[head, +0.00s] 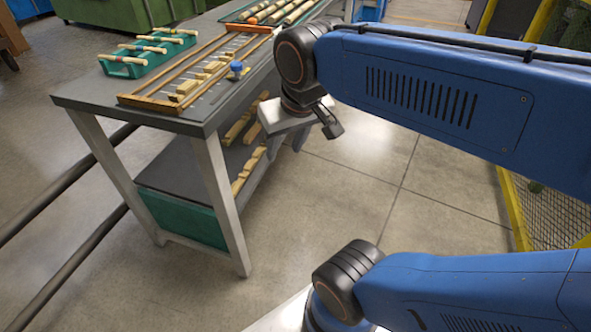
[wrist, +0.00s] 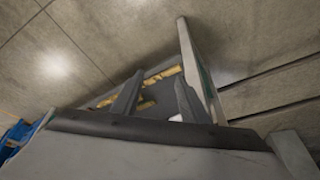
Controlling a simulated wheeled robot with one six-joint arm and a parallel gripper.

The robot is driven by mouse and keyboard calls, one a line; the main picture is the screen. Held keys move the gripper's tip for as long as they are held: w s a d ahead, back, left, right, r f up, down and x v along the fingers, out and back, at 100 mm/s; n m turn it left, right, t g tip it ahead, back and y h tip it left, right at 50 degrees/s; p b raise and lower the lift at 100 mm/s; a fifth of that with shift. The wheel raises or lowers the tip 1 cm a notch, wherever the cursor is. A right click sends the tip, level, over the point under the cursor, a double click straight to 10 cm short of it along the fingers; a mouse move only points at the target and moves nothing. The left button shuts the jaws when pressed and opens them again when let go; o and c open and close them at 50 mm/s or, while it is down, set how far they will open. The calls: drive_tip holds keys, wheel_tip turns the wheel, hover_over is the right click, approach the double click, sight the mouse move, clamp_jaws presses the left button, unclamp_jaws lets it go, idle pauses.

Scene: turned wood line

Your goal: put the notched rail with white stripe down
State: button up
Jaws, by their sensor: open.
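My gripper (head: 286,146) is open and empty, pointing down beside the right side of the grey workbench (head: 70,98). In the wrist view its two fingers (wrist: 156,90) stand apart with nothing between them that I can make out as held. Pale wooden pieces (head: 238,128) lie on the bench's lower shelf; some show beyond the fingers in the wrist view (wrist: 165,73). More short wooden pieces (head: 187,86) lie on the bench top. I cannot pick out a notched rail with a white stripe; the pieces are too small to tell.
A wooden frame (head: 150,103) and a small blue-topped object (head: 236,66) are on the bench top. A teal rack (head: 125,68) holds several rods. Yellow mesh fencing (head: 548,208) stands at right. The floor (head: 375,165) between is clear.

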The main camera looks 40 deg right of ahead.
drive_tip(key=shift+n+t, duration=0.3)
drive_tip(key=shift+n, duration=0.3)
drive_tip(key=s+f, duration=0.1)
drive_tip(key=f, duration=0.1)
drive_tip(key=s+f, duration=0.2)
drive_tip(key=shift+s+d+f, duration=0.1)
drive_tip(key=shift+s+f, duration=0.2)
drive_tip(key=shift+f, duration=0.05)
